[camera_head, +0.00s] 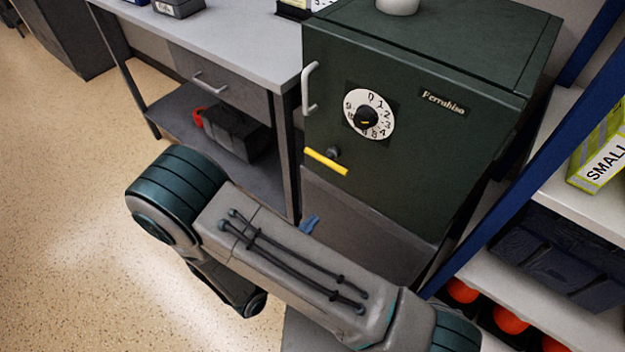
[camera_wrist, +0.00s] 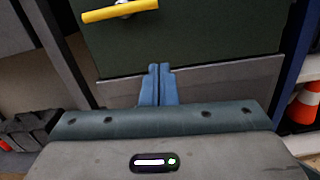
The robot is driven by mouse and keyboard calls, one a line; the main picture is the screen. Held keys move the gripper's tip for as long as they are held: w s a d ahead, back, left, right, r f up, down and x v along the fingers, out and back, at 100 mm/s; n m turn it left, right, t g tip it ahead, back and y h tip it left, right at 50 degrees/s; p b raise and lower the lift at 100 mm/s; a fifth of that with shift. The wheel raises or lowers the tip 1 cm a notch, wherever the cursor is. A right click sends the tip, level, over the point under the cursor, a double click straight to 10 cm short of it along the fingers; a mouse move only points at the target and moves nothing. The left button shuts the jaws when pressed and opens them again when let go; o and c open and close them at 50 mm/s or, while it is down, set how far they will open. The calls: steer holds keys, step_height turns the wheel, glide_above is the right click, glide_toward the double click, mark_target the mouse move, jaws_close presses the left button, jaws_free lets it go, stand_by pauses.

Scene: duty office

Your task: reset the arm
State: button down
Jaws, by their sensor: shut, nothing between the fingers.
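My gripper shows in the wrist view (camera_wrist: 160,70) as two blue fingers pressed together, with nothing between them. In that view the fingers point at the lower front of a dark green safe (camera_wrist: 200,40); I cannot tell the gap. In the head view a blue fingertip of my gripper (camera_head: 310,224) shows past my arm, below the safe (camera_head: 420,150). My arm is bent and crosses the lower middle of the head view, hiding most of the gripper.
The safe has a numbered dial (camera_head: 385,101), a pale handle (camera_head: 310,88) and a yellow lever (camera_head: 326,162). A desk (camera_head: 225,45) with a dark toolbox (camera_head: 238,135) below stands left. A blue-framed shelf (camera_head: 560,215) holding orange items (camera_head: 510,319) stands right. Open floor (camera_head: 60,190) lies left.

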steer(key=s+d+r+m+g+p, duration=0.2)
steer(key=d+r+m+g+p, duration=0.3)
steer(key=d+r+m+g, duration=1.05)
steer(key=s+d+r+m+t+y+p, duration=0.1)
steer(key=r+m+y+p, duration=0.1)
steer(key=r+m+y, duration=0.3)
steer(key=s+d+r+m+t+y+p, duration=0.1)
steer(key=d+r+m+t+y+p, duration=0.1)
steer(key=r+m+y, duration=0.3)
steer(key=shift+s+d+r+m+p, duration=0.35)
steer(key=shift+r+m+p, duration=0.8)
steer(key=shift+r, duration=2.4)
steer(key=c, duration=2.1)
jaws_free()
steer(key=shift+m+b, duration=0.3)
steer(key=shift+c, duration=0.2)
